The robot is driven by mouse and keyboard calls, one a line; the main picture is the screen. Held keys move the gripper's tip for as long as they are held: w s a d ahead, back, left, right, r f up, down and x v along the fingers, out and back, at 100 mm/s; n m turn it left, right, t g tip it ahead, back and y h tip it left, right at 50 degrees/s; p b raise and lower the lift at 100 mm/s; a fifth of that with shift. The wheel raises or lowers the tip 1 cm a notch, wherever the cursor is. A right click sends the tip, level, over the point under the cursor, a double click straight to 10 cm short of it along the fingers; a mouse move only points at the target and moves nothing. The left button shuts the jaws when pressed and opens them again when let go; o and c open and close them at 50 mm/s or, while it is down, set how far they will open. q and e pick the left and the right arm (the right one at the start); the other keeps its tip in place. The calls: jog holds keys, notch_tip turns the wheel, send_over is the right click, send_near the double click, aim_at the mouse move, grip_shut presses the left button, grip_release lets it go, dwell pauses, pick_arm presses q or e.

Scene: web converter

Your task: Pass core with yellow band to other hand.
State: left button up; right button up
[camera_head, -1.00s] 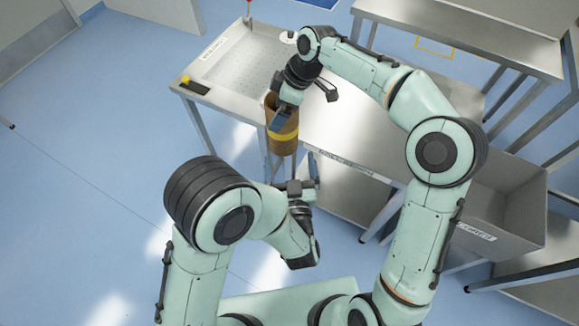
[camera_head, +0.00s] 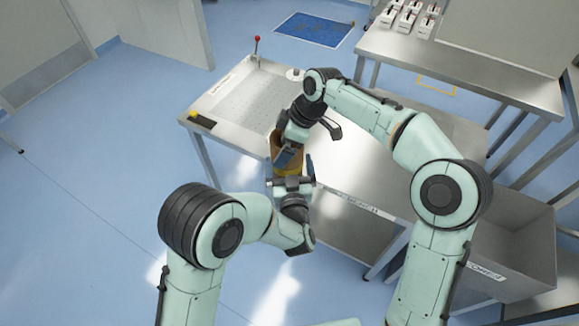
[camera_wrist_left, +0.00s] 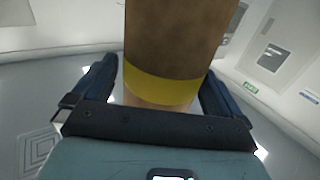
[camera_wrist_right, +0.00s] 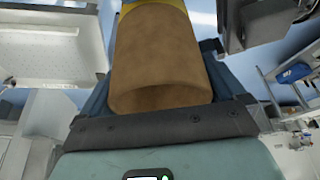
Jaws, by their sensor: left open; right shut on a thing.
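The core with the yellow band is a brown tube. In the head view the core (camera_head: 275,145) is partly hidden by my grippers. My right gripper (camera_head: 288,150) is shut on its upper part. My left gripper (camera_head: 291,184) is open at its lower end. In the left wrist view the core (camera_wrist_left: 178,45) stands between the two open fingers, its yellow band (camera_wrist_left: 160,90) just above the gripper's palm. In the right wrist view the core (camera_wrist_right: 157,60) lies between the fingers, with the yellow band at the far end.
A metal table (camera_head: 235,115) with a perforated area stands behind the grippers. A grey bin (camera_head: 515,250) is at the right. A second metal table (camera_head: 450,65) with several small white boxes (camera_head: 408,18) is at the back right. Blue floor is free at the left.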

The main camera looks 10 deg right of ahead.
pick_arm(q)
jog(key=c, duration=0.8)
pick_arm(e)
jog(key=o, duration=1.1)
jog(key=shift+r, duration=0.1)
